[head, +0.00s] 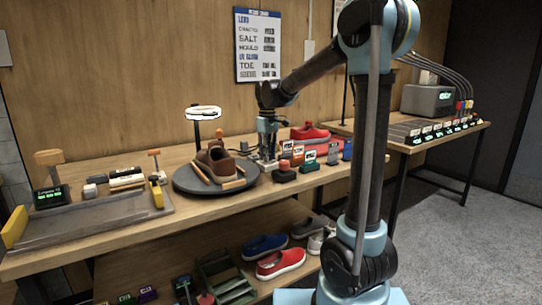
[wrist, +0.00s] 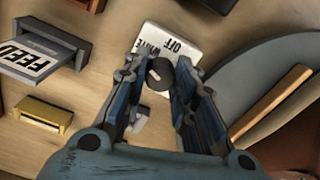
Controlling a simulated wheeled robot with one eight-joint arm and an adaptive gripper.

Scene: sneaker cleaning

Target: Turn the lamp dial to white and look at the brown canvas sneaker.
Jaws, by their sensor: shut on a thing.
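The lamp dial (wrist: 160,76) is a dark round knob on a white plate (wrist: 178,40). The words WHITE and OFF show on the plate; other markings are hidden. My gripper (wrist: 157,70) is shut on the dial, a finger on each side. I cannot tell which word the dial points to. In the head view my gripper (head: 268,142) reaches down to the bench, right of the brown canvas sneaker (head: 218,161). The sneaker sits on a dark round turntable (head: 190,184). The lamp (head: 204,113), a bright white ring on a post, stands behind it.
The turntable edge (wrist: 225,80) with a wooden strip is close on the right. A red shoe (head: 309,132) and small labelled blocks stand right of my gripper.

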